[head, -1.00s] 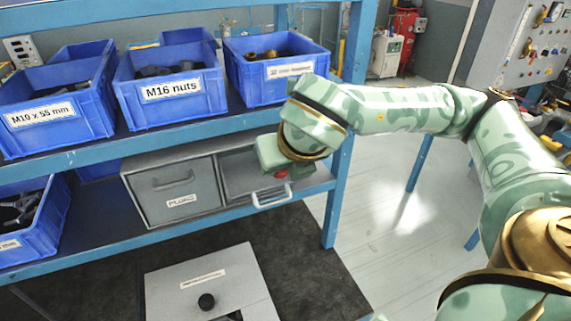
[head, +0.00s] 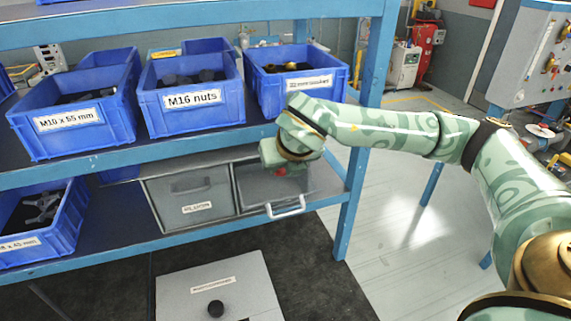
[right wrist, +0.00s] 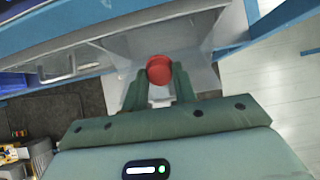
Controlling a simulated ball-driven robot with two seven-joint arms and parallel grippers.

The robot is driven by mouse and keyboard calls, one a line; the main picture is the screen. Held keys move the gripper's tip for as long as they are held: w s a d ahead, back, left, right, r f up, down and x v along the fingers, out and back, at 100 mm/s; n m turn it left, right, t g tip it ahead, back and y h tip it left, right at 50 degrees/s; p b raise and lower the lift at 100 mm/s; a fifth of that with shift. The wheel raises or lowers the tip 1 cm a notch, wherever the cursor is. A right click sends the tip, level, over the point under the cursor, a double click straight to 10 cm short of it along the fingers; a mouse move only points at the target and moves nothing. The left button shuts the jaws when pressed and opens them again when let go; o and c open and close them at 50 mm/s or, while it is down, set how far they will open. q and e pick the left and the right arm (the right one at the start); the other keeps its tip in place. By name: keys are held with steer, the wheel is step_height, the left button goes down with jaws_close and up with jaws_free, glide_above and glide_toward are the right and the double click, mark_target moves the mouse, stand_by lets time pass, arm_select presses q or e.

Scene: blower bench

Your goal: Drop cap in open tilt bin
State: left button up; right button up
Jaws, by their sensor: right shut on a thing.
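The red cap (head: 281,171) is small and partly hidden by my right gripper (head: 280,162) in the head view. In the right wrist view the round cap (right wrist: 159,69) sits between the fingertips of my right gripper (right wrist: 159,77), which is shut on it. The open tilt bin (head: 262,196) is grey, tipped forward, with a white handle (head: 287,207) on its front. The gripper and cap are above the bin's opening, behind the handle. The bin also shows as a pale see-through shape in the right wrist view (right wrist: 200,72). My left gripper is out of view.
A shut grey bin (head: 188,207) with a white label stands left of the open one. Blue boxes, one labelled M16 nuts (head: 192,101), line the shelf above. A blue shelf post (head: 357,190) stands just right. A grey panel (head: 240,285) with a black knob is below.

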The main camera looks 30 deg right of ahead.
steer(key=o, duration=1)
steer(key=b+v, duration=0.2)
steer(key=v, duration=1.4)
steer(key=shift+r, duration=0.1)
steer(key=shift+s, duration=0.1)
